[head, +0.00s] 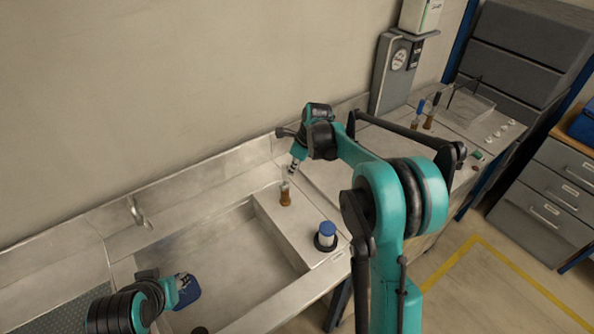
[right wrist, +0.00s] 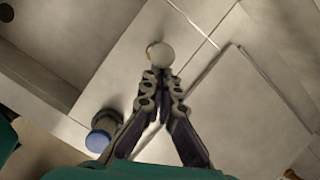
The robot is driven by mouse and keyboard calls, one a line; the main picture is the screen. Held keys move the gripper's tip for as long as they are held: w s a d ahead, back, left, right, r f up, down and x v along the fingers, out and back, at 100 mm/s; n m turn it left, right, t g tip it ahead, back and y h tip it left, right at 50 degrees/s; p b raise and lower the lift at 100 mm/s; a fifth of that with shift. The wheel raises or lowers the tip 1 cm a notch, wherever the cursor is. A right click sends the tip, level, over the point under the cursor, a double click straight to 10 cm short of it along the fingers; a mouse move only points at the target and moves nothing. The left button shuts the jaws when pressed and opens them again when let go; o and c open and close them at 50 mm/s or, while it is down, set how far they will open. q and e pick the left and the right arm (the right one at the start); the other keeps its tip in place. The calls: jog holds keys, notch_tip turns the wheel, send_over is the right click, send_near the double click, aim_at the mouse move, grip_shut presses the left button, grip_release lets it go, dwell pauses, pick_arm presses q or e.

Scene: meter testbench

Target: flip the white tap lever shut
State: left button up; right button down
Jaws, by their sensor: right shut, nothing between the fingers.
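A pale metal tap (head: 138,212) stands at the back edge of the sink, at the left in the head view; its lever is too small to tell apart. My right gripper (head: 292,170) points down over the ledge right of the sink, well away from this tap. Its fingers are together and empty in the right wrist view (right wrist: 161,82). Just beyond the fingertips there is a round white top (right wrist: 161,54); contact cannot be told. Part of my left arm is at the lower left, but its fingers cannot be made out.
A small amber bottle (head: 285,197) stands on the ledge below my right gripper. A blue-topped jar (head: 327,232) stands nearer me, also in the wrist view (right wrist: 97,141). The sink basin (head: 215,262) is left. A gauge post (head: 392,75) and bottles (head: 428,118) stand farther right.

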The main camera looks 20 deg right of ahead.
jog(key=shift+w+a+r, duration=0.15)
jog(key=shift+w, duration=0.2)
dwell(0.4)
jog(key=shift+r, duration=0.1)
jog(key=v, duration=1.2)
jog(key=shift+s, duration=0.1)
